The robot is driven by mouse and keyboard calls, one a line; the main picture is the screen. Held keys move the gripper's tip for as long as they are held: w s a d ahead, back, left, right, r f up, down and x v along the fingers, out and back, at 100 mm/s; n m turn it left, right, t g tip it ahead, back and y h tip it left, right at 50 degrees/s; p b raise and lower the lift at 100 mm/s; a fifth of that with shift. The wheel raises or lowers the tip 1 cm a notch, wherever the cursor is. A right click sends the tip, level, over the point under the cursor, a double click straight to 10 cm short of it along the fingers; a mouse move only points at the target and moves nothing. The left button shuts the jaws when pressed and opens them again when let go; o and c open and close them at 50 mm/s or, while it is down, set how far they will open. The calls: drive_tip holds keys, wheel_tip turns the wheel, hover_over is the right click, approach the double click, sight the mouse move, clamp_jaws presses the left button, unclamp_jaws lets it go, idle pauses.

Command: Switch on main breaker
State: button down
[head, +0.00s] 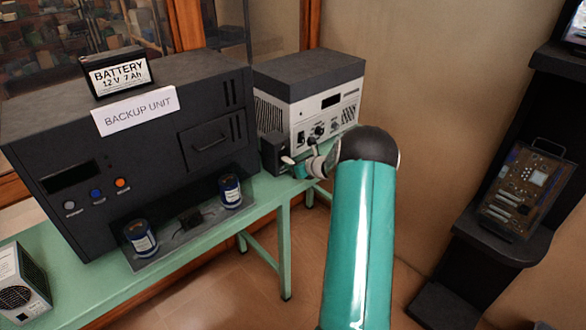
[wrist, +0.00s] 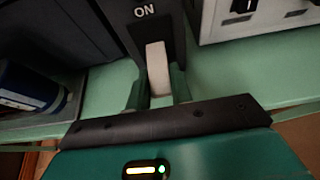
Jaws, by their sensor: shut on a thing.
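The main breaker is a dark box (head: 272,153) on the green bench, between the backup unit and the grey-white power unit. In the wrist view its dark face (wrist: 144,32) carries a white "ON" label above a pale lever (wrist: 158,68). My gripper (wrist: 158,92) is shut on this lever, with one teal finger on each side of it. The lower part of the breaker face is hidden in the wrist view.
The backup unit (head: 140,165) stands left of the breaker, with a battery (head: 118,76) on top and dark cylinders (head: 141,238) in front. The power unit (head: 318,103) stands close on the right. The bench (head: 192,260) has a clear front edge.

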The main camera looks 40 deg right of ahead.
sight(289, 160)
drive_tip(key=r+g, duration=0.2)
drive_tip(key=g, duration=0.1)
drive_tip(key=shift+w, duration=0.25)
drive_tip(key=shift+w+r+g, duration=0.15)
drive_tip(key=shift+r+g, duration=0.2)
drive_tip(key=shift+g, duration=0.55)
drive_tip(key=shift+w+r+g, duration=0.1)
drive_tip(key=shift+r+g, duration=0.25)
drive_tip(key=shift+g, duration=0.55)
drive_tip(key=c, duration=1.2)
unclamp_jaws()
drive_tip(key=shift+c, duration=0.2)
drive_tip(key=v, duration=1.4)
drive_tip(key=shift+w, duration=0.2)
